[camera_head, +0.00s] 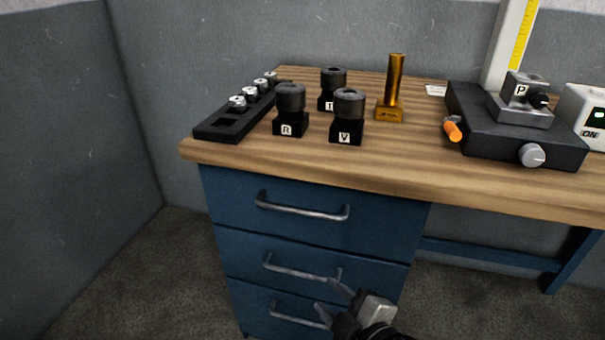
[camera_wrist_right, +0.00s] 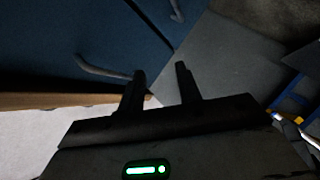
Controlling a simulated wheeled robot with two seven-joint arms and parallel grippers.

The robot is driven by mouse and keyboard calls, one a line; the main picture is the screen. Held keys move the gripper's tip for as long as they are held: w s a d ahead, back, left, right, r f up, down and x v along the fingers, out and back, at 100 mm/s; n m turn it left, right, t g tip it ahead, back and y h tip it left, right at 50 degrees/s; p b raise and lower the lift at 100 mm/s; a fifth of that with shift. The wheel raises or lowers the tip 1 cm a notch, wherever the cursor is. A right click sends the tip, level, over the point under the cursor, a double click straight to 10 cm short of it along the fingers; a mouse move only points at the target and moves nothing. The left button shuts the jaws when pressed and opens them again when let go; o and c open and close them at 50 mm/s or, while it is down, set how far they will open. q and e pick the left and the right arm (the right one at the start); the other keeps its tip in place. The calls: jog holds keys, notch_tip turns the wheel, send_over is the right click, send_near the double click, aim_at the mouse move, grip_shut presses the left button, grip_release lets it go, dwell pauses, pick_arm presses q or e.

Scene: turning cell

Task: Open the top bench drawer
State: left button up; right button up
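The blue top bench drawer (camera_head: 380,222) is shut, its front flush under the wooden top, with a curved metal handle (camera_head: 302,209). In the right wrist view the drawer front (camera_wrist_right: 60,35) is turned, and its handle (camera_wrist_right: 100,69) lies to the left of the fingers. My right gripper (camera_head: 327,297) is in front of the lower drawers, below the top handle. In the right wrist view my right gripper (camera_wrist_right: 160,70) is open with nothing between its fingers. My left gripper is out of view.
Two lower drawers with handles (camera_head: 300,269) sit beneath. The bench top (camera_head: 230,155) holds a black rack (camera_head: 222,127), black holders (camera_head: 290,110), a brass post (camera_head: 394,85) and a dark fixture (camera_head: 480,130). A grey wall (camera_head: 75,150) stands left; floor there is clear.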

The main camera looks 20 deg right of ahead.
aim_at(297, 213)
notch_tip(297, 213, up, 9)
jog(key=w+d+n+t+p, duration=0.2)
jog(key=n+p, duration=0.1)
jog(key=n, duration=0.3)
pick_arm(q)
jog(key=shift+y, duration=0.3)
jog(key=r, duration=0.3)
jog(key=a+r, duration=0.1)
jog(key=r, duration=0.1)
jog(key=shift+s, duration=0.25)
pick_arm(e)
jog(key=x, duration=1.6)
jog(key=shift+a, duration=0.3)
jog(key=shift+c, duration=0.3)
jog(key=shift+s+f, duration=0.1)
grip_shut()
